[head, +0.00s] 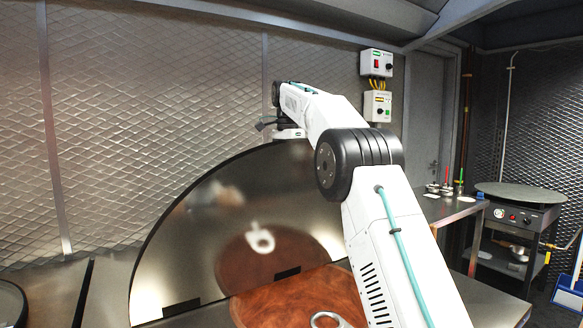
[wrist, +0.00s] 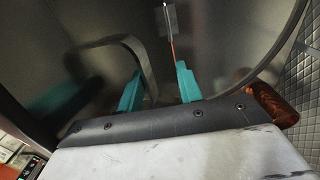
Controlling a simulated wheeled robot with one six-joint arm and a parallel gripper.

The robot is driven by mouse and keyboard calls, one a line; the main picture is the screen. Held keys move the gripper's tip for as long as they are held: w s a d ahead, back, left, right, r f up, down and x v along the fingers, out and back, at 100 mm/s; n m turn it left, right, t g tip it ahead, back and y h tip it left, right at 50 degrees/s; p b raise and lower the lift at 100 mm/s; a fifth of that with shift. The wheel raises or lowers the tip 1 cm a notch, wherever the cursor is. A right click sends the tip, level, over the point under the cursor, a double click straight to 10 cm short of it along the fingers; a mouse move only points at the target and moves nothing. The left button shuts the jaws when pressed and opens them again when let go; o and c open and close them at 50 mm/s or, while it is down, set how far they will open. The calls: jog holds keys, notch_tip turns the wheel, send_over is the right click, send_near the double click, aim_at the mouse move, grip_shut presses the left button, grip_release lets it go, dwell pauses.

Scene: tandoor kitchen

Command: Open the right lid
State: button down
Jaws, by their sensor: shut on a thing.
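The right lid (head: 195,235) is a large round polished steel disc. In the head view it stands raised on its lower edge, and its face mirrors the brown round top (head: 305,300) in front of it. My gripper (head: 266,124) is at the lid's upper edge, mostly behind it. In the wrist view, the two teal fingers of my gripper (wrist: 158,80) are at a bent dark handle (wrist: 138,52) by the lid's grey surface (wrist: 215,40). The gripper is shut on this handle. The exact contact is partly hidden.
A round dark-rimmed edge (head: 12,303) shows at the far left. A quilted metal wall (head: 150,100) stands close behind the lid. Switch boxes (head: 377,64) hang on the wall. A side counter (head: 450,207) and a griddle stand (head: 520,215) are at the right.

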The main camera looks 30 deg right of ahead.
jog(key=shift+w+d+f, duration=0.2)
jog(key=shift+w+f, duration=0.15)
jog(key=shift+w, duration=0.4)
jog(key=shift+g, duration=0.3)
jog(key=c, duration=1.5)
grip_release()
jog(key=shift+w, duration=0.1)
